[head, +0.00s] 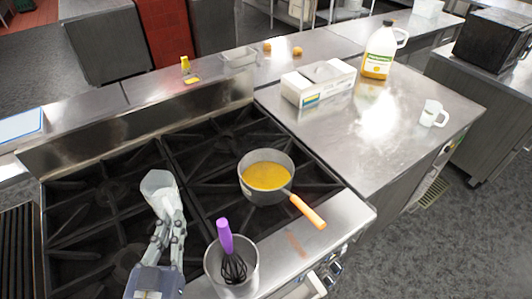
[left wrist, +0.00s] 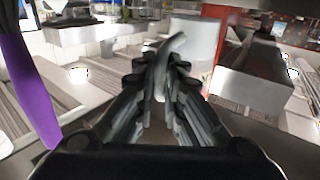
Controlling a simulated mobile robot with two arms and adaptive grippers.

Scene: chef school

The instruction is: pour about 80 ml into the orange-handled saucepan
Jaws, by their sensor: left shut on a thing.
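The orange-handled saucepan (head: 286,192) sits on the stove's right front grate, with yellow-orange liquid in it and its handle pointing to the lower right. My left gripper (head: 172,227) is shut on a pale translucent cup (head: 158,187), left of the saucepan and apart from it, over the grates. The cup looks slightly tilted, and I cannot tell what is inside it. In the left wrist view the fingers (left wrist: 162,85) close on a pale curved piece, and the cup's wall (left wrist: 192,38) seems to show beyond. My right gripper is not in view.
A metal container (head: 245,275) with a purple-handled whisk (head: 225,236) stands at the stove's front, close right of my left gripper. A jug (head: 380,52), a white box (head: 318,83) and a white mug (head: 432,113) stand on the right counter.

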